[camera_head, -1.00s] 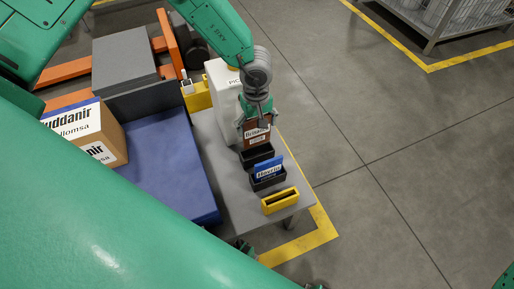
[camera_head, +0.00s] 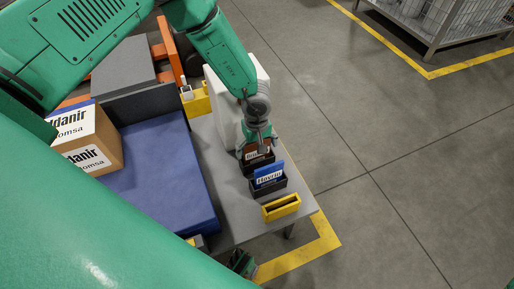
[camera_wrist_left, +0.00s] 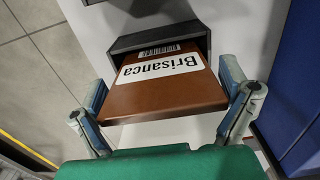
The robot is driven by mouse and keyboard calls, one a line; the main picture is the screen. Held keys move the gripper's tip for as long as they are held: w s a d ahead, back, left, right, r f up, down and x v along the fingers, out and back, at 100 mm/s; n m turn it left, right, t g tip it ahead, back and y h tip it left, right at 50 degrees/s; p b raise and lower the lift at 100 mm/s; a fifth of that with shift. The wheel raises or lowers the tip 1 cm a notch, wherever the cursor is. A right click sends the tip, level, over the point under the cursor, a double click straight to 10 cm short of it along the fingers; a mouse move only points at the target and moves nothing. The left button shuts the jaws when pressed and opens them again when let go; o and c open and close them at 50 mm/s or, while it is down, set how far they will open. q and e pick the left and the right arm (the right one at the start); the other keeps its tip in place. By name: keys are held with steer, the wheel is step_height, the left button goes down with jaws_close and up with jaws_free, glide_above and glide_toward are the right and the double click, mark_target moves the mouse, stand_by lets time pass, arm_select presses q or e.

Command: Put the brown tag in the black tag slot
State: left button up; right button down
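The brown tag (camera_head: 252,154) with a white label is upright at the black tag slot (camera_head: 258,168), its lower part hidden inside the slot. In the left wrist view the tag (camera_wrist_left: 165,92) reads "Brisanca", and its far end is inside the black slot's mouth (camera_wrist_left: 158,41). My left gripper (camera_head: 257,139) is above the slot. In the left wrist view its fingers (camera_wrist_left: 165,100) sit against the tag's two side edges and appear shut on it.
A dark slot holding a blue tag (camera_head: 267,171) and an empty yellow slot (camera_head: 281,208) stand nearer on the grey table (camera_head: 228,216). A white box (camera_head: 222,101) stands behind the gripper. A cardboard box (camera_head: 86,140) rests by the blue surface (camera_head: 165,178) at left.

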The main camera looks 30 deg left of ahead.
mark_target(194, 213)
arm_select(q)
step_height(194, 213, up, 12)
steer(key=p, duration=0.3)
steer(key=shift+r+p, duration=0.1)
steer(key=shift+p, duration=0.3)
steer(key=s+a+f+m+t+y, duration=0.1)
steer(key=s+a+f+m+y, duration=0.15)
steer(key=s, duration=0.45)
steer(key=s+a+f+m+t+y, duration=0.1)
steer(key=s+a+f+m, duration=0.1)
steer(key=s+f+m, duration=0.35)
steer(key=s+r+m+h, duration=0.1)
steer(key=s, duration=0.3)
steer(key=s+d+r+m+g+h, duration=0.1)
steer(key=s, duration=0.4)
steer(key=s+m+h, duration=0.1)
steer(key=s, duration=0.4)
steer(key=shift+s+d+r, duration=0.2)
steer(key=shift+r, duration=0.2)
